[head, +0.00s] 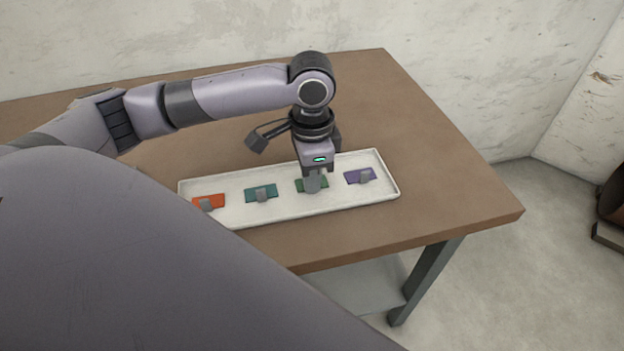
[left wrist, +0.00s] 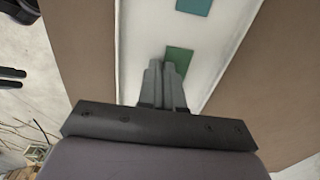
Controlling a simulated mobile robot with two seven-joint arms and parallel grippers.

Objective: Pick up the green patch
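The green patch (head: 301,185) lies in the white tray (head: 235,220), third from the left. My left gripper (head: 313,183) points down at it, and its fingers hide the patch's middle. In the left wrist view the green patch (left wrist: 180,58) shows just beyond the fingertips (left wrist: 163,68), partly covered by them. The fingers look close together. I cannot tell whether they hold the patch's grey tab, which is hidden. My right gripper is not in view.
An orange patch (head: 209,201), a teal patch (head: 261,193) and a purple patch (head: 360,176), each with a grey tab, lie in the same tray. The brown table (head: 440,190) is bare to the tray's right. A rough wall stands behind.

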